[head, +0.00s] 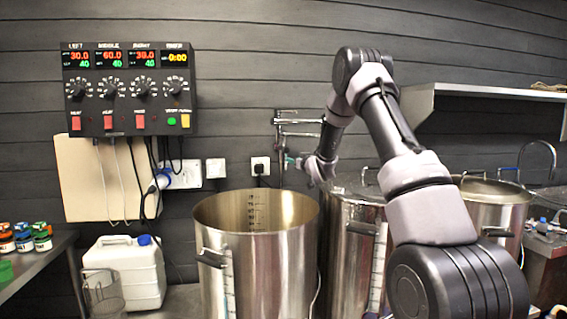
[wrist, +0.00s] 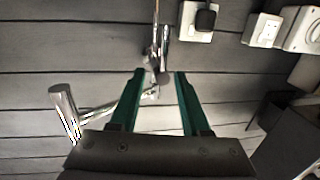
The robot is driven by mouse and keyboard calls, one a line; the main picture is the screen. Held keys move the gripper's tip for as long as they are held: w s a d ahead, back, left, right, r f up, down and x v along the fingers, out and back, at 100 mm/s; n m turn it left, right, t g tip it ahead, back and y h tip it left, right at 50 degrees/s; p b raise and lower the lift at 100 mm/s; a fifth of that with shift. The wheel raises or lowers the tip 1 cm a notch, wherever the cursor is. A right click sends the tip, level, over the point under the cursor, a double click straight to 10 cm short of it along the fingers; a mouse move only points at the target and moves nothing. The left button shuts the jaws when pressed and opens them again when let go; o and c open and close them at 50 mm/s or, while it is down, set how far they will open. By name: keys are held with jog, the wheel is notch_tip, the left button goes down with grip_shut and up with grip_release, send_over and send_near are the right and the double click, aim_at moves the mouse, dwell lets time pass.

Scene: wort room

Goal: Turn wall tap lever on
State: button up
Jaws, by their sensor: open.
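The chrome wall tap (head: 284,121) is fixed to the dark plank wall behind the pots, left of my arm in the head view. In the wrist view its chrome pipework (wrist: 155,42) comes down from the top, and a thick chrome part (wrist: 63,100) sticks out at left. My gripper (wrist: 159,71) is open, with its green fingers on either side of a small chrome piece at the tap's middle. I cannot tell whether this piece is the lever or whether a finger touches it. In the head view my gripper (head: 291,161) is small, just below the tap.
Steel pots stand below, with an open one (head: 257,240) nearest the tap. Wall sockets (head: 215,171) and a black plug (head: 260,167) are close by at left. A control box (head: 128,88) hangs further left. A shelf (head: 480,90) juts out at right.

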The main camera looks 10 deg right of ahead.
jog(key=w+a+f, duration=0.2)
jog(key=w, duration=0.9)
jog(key=shift+w+a+n+y, duration=0.3)
grip_shut()
dwell(1.1)
